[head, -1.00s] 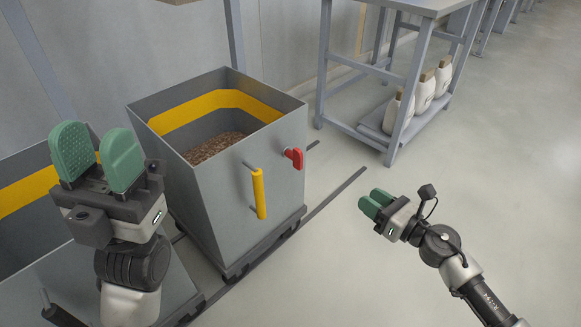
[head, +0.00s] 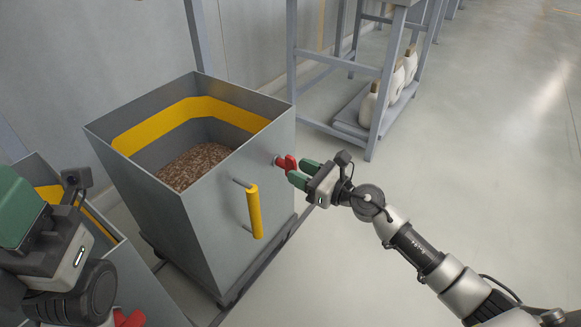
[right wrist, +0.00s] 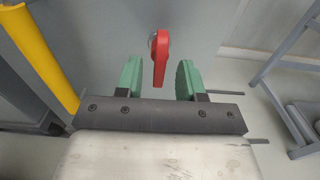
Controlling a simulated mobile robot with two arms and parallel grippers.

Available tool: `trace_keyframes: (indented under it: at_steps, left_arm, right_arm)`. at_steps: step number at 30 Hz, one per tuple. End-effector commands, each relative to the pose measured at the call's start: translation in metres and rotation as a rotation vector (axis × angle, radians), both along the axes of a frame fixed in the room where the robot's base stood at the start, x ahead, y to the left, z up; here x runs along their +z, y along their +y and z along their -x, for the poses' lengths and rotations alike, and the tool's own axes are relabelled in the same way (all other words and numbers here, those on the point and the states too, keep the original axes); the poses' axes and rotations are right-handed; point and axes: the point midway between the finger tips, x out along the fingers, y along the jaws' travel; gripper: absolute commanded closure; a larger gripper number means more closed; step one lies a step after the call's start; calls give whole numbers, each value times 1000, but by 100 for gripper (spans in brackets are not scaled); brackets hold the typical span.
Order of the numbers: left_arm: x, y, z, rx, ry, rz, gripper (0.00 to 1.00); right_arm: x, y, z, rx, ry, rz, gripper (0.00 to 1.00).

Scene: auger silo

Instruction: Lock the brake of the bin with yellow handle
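A second grey bin (head: 150,290) stands at lower left, with a red lever (head: 128,318) at the bottom edge. A metal rack (head: 377,110) with several white bottles (head: 397,78) stands behind to the right. The floor at right is clear.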

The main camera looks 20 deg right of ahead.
Motion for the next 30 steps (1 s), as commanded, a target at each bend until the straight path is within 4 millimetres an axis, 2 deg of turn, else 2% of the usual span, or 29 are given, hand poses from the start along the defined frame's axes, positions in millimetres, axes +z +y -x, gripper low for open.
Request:
trace_keyframes:
  at_steps: [6,17,24,30]
  left_arm:
    - [0,0,0,1,-5,0,57]
    - [1,0,0,0,-5,0,57]
    - [1,0,0,0,-6,0,57]
    - [3,0,1,0,-10,0,57]
  right_arm:
    - [0,16,-21,0,1,-1,62]
    - [0,19,-24,0,0,0,62]
    - [0,19,-24,0,1,1,98]
    - [0,19,-24,0,8,-8,100]
